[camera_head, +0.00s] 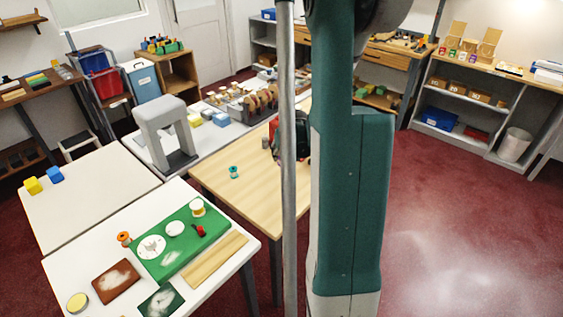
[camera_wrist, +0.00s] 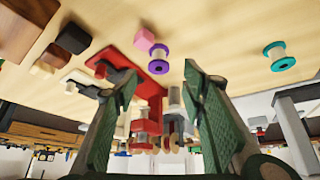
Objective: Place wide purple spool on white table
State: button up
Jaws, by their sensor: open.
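A spool with purple flanges and a pale body (camera_wrist: 159,57) stands on the light wooden table (camera_wrist: 215,25) in the wrist view, which looks upside down. It sits just beyond my gripper (camera_wrist: 160,72), between the two fingertips in the picture. The green fingers are spread apart with nothing held. In the head view the spool is hidden, probably behind my arm. One white table (camera_head: 75,250) stands at the front left of the head view. Another white-topped table (camera_head: 95,200) is behind it.
A teal spool (camera_head: 234,172) stands apart on the wooden table, also seen in the wrist view (camera_wrist: 279,56). Pink (camera_wrist: 145,38) and dark (camera_wrist: 73,38) blocks and a red stand (camera_wrist: 150,88) are near the purple spool.

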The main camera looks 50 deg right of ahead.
aim_at(282, 157)
jog(key=shift+x, duration=1.2)
jog(key=shift+b+x, duration=0.8)
jog(key=shift+x, duration=1.8)
jog(key=shift+d, duration=0.1)
jog(key=c, duration=0.9)
